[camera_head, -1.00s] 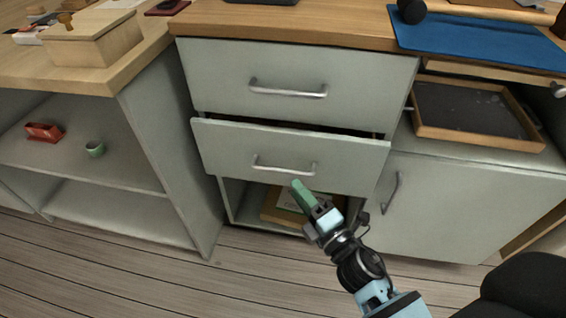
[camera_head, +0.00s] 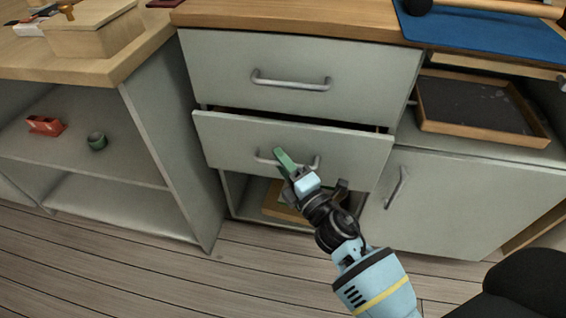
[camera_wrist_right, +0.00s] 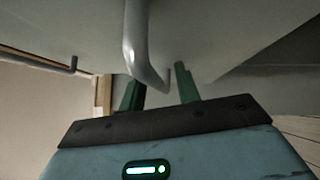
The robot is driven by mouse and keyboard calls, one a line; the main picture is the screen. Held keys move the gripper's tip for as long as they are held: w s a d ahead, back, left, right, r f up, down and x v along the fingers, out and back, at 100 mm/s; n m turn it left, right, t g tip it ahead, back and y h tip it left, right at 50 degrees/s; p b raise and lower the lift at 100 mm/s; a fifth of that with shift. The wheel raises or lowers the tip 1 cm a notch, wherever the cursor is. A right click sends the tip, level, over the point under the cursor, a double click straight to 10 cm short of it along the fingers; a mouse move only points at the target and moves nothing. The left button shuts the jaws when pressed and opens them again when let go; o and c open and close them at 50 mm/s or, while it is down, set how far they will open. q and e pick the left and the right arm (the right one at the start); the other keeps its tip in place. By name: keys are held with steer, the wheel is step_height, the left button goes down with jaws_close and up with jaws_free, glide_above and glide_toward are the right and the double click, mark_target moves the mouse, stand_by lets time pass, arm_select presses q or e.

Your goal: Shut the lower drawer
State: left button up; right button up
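The lower drawer (camera_head: 235,140) is pale grey-green and stands out a little from the cabinet, with a dark gap above its front. The upper drawer (camera_head: 225,65) looks shut. My right gripper (camera_head: 285,160) is at the lower drawer's handle (camera_head: 312,163), and its green fingers cover part of that bar. In the right wrist view, the gripper (camera_wrist_right: 158,88) has its two green fingers apart. The curved metal handle (camera_wrist_right: 140,50) reaches down between them in the picture; I cannot tell whether they touch it. My left gripper is not in view.
An open shelf compartment below the drawer holds a wooden box (camera_head: 275,200). A cabinet door with a handle (camera_head: 397,187) is to the right, below a dark tray (camera_head: 475,105). Left shelves hold a red object (camera_head: 45,125) and a green cup (camera_head: 97,141). Wooden floor lies in front.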

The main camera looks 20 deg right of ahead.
mark_target(288, 153)
jaws_close()
steer(key=shift+w+d, duration=0.1)
steer(key=w+d, duration=0.2)
steer(key=shift+w, duration=0.4)
steer(key=shift+r, duration=0.1)
